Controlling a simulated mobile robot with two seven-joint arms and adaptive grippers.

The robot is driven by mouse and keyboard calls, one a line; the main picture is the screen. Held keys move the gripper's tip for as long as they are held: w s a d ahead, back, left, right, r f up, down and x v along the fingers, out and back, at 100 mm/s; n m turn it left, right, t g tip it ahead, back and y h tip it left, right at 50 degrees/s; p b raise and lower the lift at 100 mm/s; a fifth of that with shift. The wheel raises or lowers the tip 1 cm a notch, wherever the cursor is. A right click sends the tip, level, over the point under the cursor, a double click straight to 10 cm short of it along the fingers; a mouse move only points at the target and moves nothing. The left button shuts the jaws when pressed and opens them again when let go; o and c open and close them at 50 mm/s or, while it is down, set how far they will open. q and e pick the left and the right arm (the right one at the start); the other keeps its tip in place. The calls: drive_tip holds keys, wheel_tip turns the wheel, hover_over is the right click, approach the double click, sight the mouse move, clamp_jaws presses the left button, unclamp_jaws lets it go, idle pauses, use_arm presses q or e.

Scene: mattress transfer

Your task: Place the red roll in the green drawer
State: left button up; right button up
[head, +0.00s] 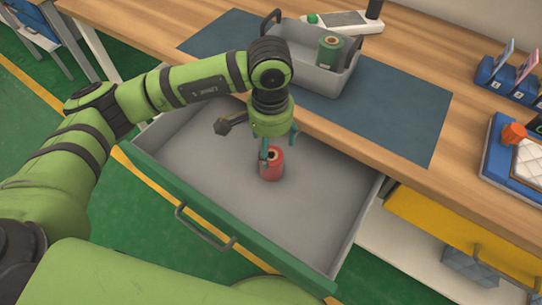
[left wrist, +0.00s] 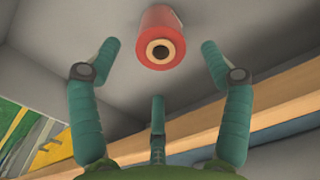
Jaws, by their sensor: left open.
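The red roll (head: 272,165) stands on the grey floor of the open green drawer (head: 240,255). In the left wrist view the red roll (left wrist: 161,40) shows its round end with a dark core, just beyond my fingertips. My left gripper (head: 278,150) points down over the drawer, above and close beside the roll. In the left wrist view its fingers (left wrist: 160,60) are spread apart with nothing between them, and a gap shows between them and the roll. My right gripper is not in view.
A grey bin (head: 300,65) holding a green roll (head: 330,50) stands on the blue mat (head: 400,115) on the wooden table. A yellow drawer (head: 440,225) is at the right. A blue tray (head: 495,170) lies on the table's right end. The drawer floor around the roll is clear.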

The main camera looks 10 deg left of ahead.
use_arm(q)
drive_tip(key=shift+r, duration=1.4)
